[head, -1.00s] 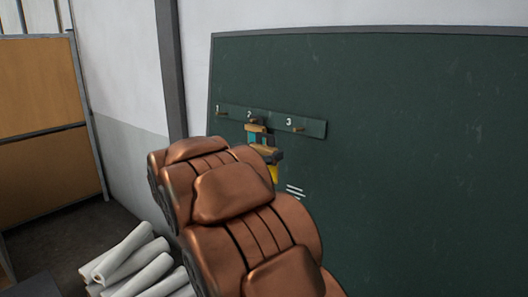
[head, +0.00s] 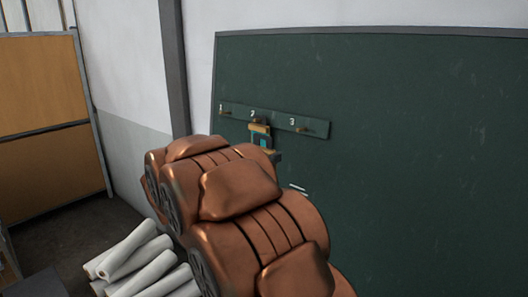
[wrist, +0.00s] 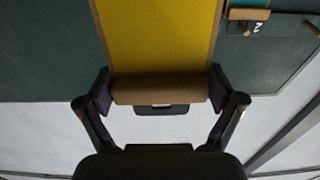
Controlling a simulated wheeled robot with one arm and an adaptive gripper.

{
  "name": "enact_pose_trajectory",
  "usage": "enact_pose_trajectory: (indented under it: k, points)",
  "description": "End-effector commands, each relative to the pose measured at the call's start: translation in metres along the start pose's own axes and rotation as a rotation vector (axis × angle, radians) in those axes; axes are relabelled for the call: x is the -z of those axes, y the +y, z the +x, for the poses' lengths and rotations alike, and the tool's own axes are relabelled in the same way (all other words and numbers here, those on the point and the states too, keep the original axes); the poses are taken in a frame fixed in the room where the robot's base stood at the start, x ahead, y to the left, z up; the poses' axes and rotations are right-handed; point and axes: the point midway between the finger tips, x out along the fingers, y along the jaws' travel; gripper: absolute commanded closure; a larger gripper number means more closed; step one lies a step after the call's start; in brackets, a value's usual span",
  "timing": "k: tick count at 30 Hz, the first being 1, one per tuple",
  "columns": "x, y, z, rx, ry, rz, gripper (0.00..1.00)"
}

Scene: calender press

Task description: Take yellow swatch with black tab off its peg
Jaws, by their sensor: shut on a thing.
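The yellow swatch (wrist: 157,38) fills the top middle of the wrist view, hanging from a wooden bar. A black tab (wrist: 160,109) shows at the bar's edge. My gripper (wrist: 160,88) is shut on this bar, one finger at each end. No peg shows at the bar, and the swatch is apart from the peg rail. In the head view my copper-coloured arm hides my gripper and the yellow swatch.
A teal swatch (head: 262,141) with a wooden bar hangs at peg 2 on the green peg rail (head: 285,121). Pegs 1 and 3 look empty. The rail is on a large dark green board (head: 420,150). Several white rolls (head: 140,262) lie at lower left.

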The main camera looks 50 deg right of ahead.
Motion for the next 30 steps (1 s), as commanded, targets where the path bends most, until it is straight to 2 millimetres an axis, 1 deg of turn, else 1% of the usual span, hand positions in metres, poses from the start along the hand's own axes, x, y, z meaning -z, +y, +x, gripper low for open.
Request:
enact_pose_trajectory:
  k: [18, 30]
  points:
    - [0.005, 0.0, -0.019, -0.001, 0.002, 0.001, 0.42]
    - [0.004, 0.0, -0.021, -0.001, 0.002, 0.001, 0.42]
